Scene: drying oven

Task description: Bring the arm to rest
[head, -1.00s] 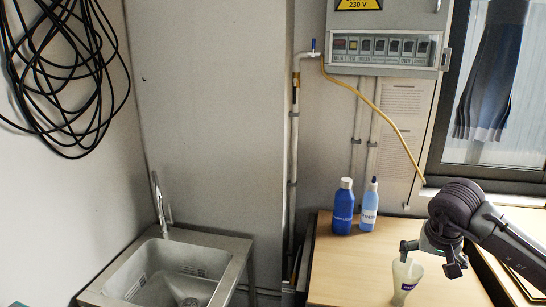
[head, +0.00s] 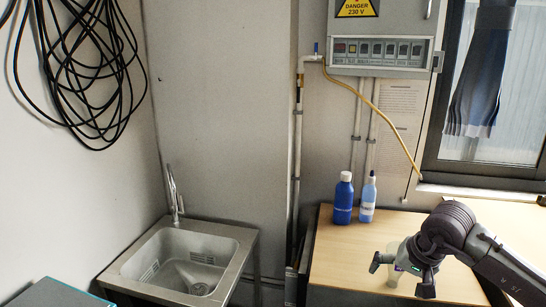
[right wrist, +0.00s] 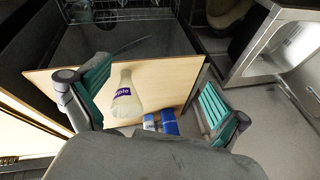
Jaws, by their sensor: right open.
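My right gripper (head: 401,277) is open and empty in the head view, at the lower right over the wooden table (head: 340,270). A pale, clear flask with a purple label (head: 393,280) stands on the table and is partly hidden behind the gripper. In the right wrist view the two green-padded fingers (right wrist: 152,105) are spread wide. The flask (right wrist: 125,97) shows between them in the picture, upright on the table, with no finger visibly touching it. My left gripper is not in view.
A dark blue bottle (head: 343,200) and a lighter blue bottle (head: 368,200) stand at the table's back left. A metal sink (head: 235,235) is to the left. A switch panel (head: 385,50) and yellow hose (head: 385,120) are on the wall. The table's front left is clear.

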